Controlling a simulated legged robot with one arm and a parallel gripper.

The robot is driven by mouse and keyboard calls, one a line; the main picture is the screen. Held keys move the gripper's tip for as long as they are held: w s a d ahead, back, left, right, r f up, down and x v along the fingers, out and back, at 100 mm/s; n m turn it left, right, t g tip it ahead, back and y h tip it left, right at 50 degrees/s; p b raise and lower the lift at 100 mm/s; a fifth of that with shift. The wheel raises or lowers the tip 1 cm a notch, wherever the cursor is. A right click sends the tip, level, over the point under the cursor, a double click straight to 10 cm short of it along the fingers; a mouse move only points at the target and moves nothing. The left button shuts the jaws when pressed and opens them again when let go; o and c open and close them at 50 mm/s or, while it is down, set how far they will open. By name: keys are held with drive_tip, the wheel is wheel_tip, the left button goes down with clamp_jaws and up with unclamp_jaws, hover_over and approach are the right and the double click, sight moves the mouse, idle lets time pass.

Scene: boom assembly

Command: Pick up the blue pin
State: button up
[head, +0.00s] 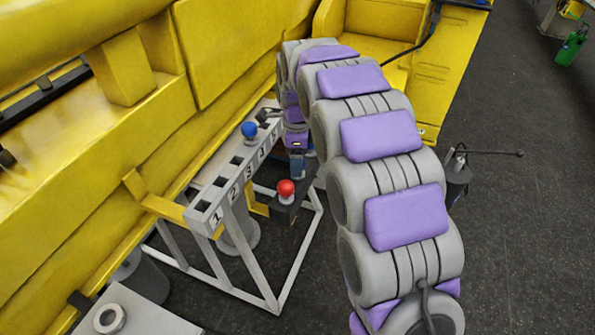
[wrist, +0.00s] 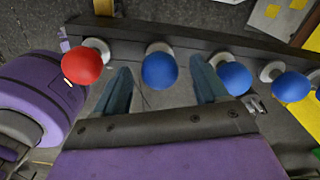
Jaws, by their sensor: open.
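In the wrist view, a row of ball-topped pins stands along a dark bar (wrist: 208,42). A blue pin (wrist: 160,71) lies between the two fingers of my open gripper (wrist: 162,80), with visible space on both sides. A red pin (wrist: 82,66) is left of the left finger. Another blue pin (wrist: 235,78) is just right of the right finger, and more blue pins (wrist: 291,86) follow to the right. In the head view, my gripper (head: 297,165) points down just beyond the red pin (head: 285,188); my arm hides most of the dark bar.
A white frame (head: 195,198) with numbered slots stands left of my gripper, with one blue-topped pin (head: 249,129) in it. A large yellow boom (head: 230,45) runs behind it. A grey table with a ring (head: 110,318) is at the lower left. Floor on the right is mostly open.

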wheel_tip(320, 180, down, 4)
drive_tip(key=shift+a+b, duration=0.15)
drive_tip(key=shift+b, duration=0.3)
drive_tip(key=shift+c, duration=0.2)
drive_tip(key=c, duration=1.3)
drive_tip(key=shift+o, duration=0.2)
wheel_tip(320, 180, up, 10)
drive_tip(key=shift+r+p, duration=0.1)
drive_tip(key=shift+p, duration=1)
